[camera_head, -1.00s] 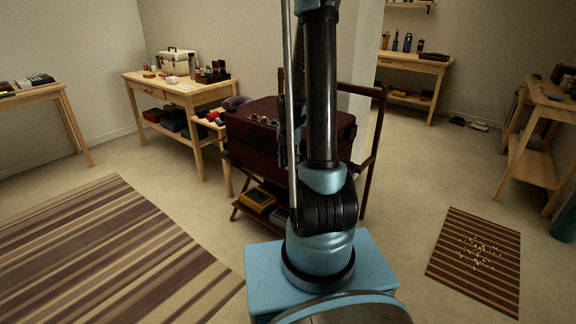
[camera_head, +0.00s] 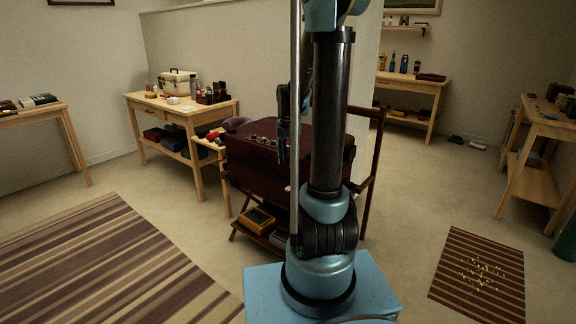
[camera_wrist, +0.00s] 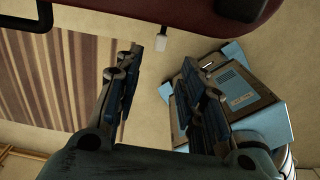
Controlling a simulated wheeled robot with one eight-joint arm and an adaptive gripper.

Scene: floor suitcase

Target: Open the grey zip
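The dark red suitcase (camera_head: 250,178) lies on a dark wooden stand in front of my arm. In the wrist view its lower edge (camera_wrist: 205,14) crosses the top. A small pale grey zip pull (camera_wrist: 161,42) hangs from that edge. My gripper (camera_wrist: 160,60) is open and empty, with the pull between and just beyond its fingertips; no contact shows. In the head view my gripper (camera_head: 282,155) is small and dark in front of the suitcase, and the pull cannot be made out there. My arm hides part of the suitcase.
The stand (camera_head: 368,180) has a lower shelf holding a yellow box (camera_head: 258,219). Small items lie on the suitcase top. A workbench (camera_head: 205,112) stands close at left. A striped rug (camera_head: 110,265) and small mat (camera_head: 480,275) lie on open floor.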

